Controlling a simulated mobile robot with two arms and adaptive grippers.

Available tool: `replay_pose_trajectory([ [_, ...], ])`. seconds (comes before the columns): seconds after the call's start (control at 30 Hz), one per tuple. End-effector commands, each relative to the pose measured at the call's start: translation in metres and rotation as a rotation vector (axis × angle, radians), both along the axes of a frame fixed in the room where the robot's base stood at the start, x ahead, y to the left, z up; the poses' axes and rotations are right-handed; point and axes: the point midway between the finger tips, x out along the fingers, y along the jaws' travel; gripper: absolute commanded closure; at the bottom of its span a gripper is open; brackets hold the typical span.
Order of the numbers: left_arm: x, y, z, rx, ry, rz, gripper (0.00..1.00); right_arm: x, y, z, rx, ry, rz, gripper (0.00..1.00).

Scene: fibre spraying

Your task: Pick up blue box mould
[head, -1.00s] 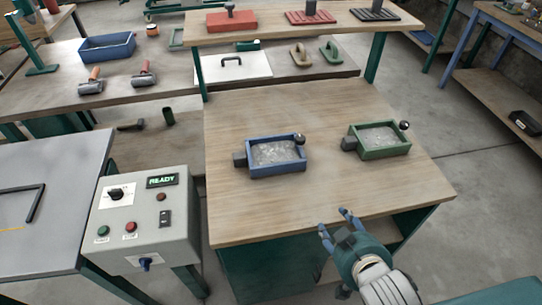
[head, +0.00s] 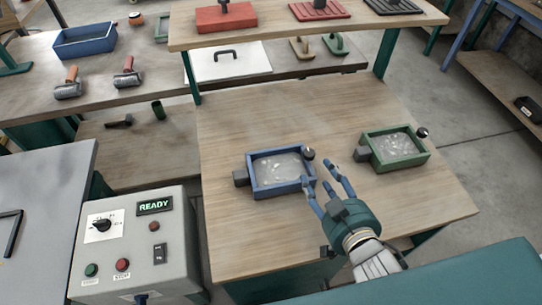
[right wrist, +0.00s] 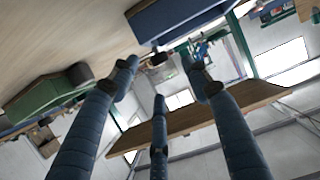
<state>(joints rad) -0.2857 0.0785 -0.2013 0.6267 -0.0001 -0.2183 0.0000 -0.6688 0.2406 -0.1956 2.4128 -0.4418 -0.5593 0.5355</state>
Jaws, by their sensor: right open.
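The blue box mould (head: 262,192) stands on the wooden table, with a pale translucent fill inside, a dark block on its left side and a round black knob at its back right corner. It also shows at the top of the right wrist view (right wrist: 185,27). My right gripper (head: 325,180) is open and empty, its blue fingers just right of the blue mould's right wall. Contact cannot be told. A green box mould (head: 400,166) of like shape stands to the right; it shows at left in the right wrist view (right wrist: 40,100). My left gripper is not in view.
A grey control box (head: 135,235) with a READY display stands at front left. A raised shelf (head: 270,30) holds red and dark tools behind. Another blue tray (head: 85,41) and rollers lie on the back left bench. The wooden table (head: 300,115) is bare behind the moulds.

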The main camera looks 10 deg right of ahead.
Motion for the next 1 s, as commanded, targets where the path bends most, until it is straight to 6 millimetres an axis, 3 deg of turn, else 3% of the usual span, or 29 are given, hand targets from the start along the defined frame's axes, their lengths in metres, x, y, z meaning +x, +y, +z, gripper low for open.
replay_pose_trajectory([
  [0.17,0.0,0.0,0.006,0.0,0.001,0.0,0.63,0.018,0.001,-0.005,-0.002,-0.001,0.001,0.53],
  [0.3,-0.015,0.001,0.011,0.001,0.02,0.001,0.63,0.039,0.001,-0.012,-0.001,0.0,0.0,0.53],
  [0.5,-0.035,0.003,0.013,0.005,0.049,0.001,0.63,0.055,0.001,-0.018,-0.001,0.0,0.0,0.53],
  [0.8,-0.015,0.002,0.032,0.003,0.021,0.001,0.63,0.094,-0.001,-0.029,-0.002,0.0,0.001,0.53],
  [1.0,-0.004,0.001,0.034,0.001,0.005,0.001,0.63,0.102,-0.001,-0.035,0.001,0.002,0.0,0.53],
])
